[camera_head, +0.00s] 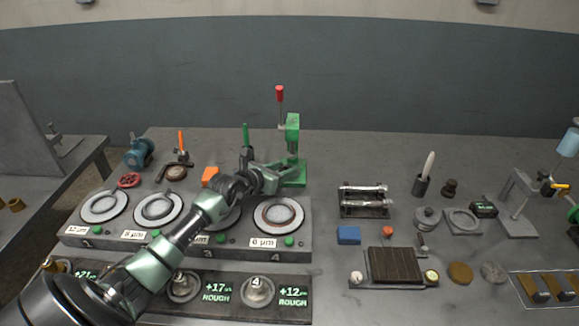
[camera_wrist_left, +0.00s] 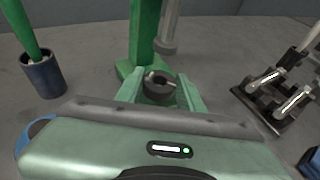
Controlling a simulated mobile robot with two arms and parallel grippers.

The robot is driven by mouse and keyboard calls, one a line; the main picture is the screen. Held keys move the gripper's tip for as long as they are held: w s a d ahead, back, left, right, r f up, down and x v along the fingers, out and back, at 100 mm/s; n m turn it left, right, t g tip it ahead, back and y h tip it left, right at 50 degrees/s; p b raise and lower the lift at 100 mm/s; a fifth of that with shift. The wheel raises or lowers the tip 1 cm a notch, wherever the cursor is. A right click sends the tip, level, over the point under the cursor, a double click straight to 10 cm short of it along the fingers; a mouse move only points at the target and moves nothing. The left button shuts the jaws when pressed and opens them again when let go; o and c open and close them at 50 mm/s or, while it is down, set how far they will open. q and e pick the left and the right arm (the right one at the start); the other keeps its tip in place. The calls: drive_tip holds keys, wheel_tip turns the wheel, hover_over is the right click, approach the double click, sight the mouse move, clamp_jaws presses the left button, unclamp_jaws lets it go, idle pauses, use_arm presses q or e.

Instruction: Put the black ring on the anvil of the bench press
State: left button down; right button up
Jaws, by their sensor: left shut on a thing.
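The green bench press (camera_head: 293,130), with its red-knobbed lever, stands at the back of the bench. Its green column (camera_wrist_left: 143,35) and grey ram (camera_wrist_left: 169,30) rise just beyond my left gripper in the wrist view. My left gripper (camera_head: 284,171) reaches the front of the press. In the wrist view its fingers (camera_wrist_left: 160,92) are shut on the black ring (camera_wrist_left: 158,79), one on each side. The ring lies flat in front of the green base. The anvil is not clearly seen, and I cannot tell whether the ring touches it. The right gripper is not in view.
A lapping station (camera_head: 185,249) with several round plates lies under my left arm. A dark blue cup with a green tool (camera_wrist_left: 43,76) stands left of the gripper. A rack with clear tubes (camera_head: 363,209) stands to the right. A blue block (camera_head: 348,235) lies in front of it.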

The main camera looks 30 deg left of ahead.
sight(288, 167)
use_arm(q)
drive_tip(key=w, duration=0.3)
drive_tip(key=shift+w+r, duration=0.15)
drive_tip(key=shift+w, duration=0.05)
drive_tip(key=shift+d+f, duration=0.1)
drive_tip(key=shift+f, duration=0.55)
drive_tip(key=shift+s+r, duration=0.1)
drive_tip(key=c, duration=0.9)
unclamp_jaws()
drive_tip(key=shift+f, duration=0.2)
